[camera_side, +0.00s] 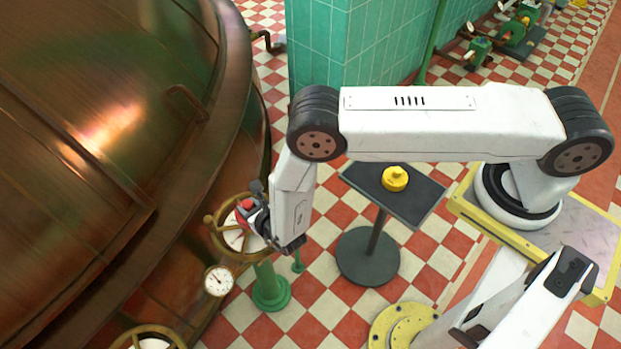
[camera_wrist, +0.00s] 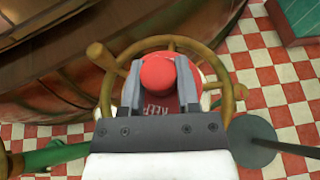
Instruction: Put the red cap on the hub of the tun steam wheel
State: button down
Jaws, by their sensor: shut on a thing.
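The red cap (camera_wrist: 158,73) is between the two grey fingers of my gripper (camera_wrist: 160,88), which is shut on it. In the side view the red cap (camera_side: 246,205) shows at the tip of my gripper (camera_side: 256,213). The brass-coloured steam wheel (camera_wrist: 106,95) lies behind the cap in the wrist view, its rim and spokes around it. In the side view the wheel (camera_side: 212,226) stands on a green post beside the copper tun. The hub is hidden behind the cap and fingers. I cannot tell whether the cap touches it.
The copper tun (camera_side: 95,130) fills the left side. A pressure gauge (camera_side: 218,281) and another wheel (camera_side: 148,335) are below. A yellow cap (camera_side: 395,179) sits on a dark stand (camera_side: 420,200) to the right. A green tiled pillar (camera_side: 315,45) rises behind my arm.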

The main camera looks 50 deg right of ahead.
jog(key=shift+w+a+f, duration=0.1)
jog(key=shift+w+f, duration=0.2)
jog(key=shift+w+a+f, duration=0.15)
jog(key=shift+w+f, duration=0.2)
jog(key=shift+f, duration=1.65)
jog(key=shift+f, duration=0.15)
jog(key=shift+c, duration=1.7)
grip_release()
jog(key=shift+s+r, duration=0.1)
jog(key=shift+r, duration=0.1)
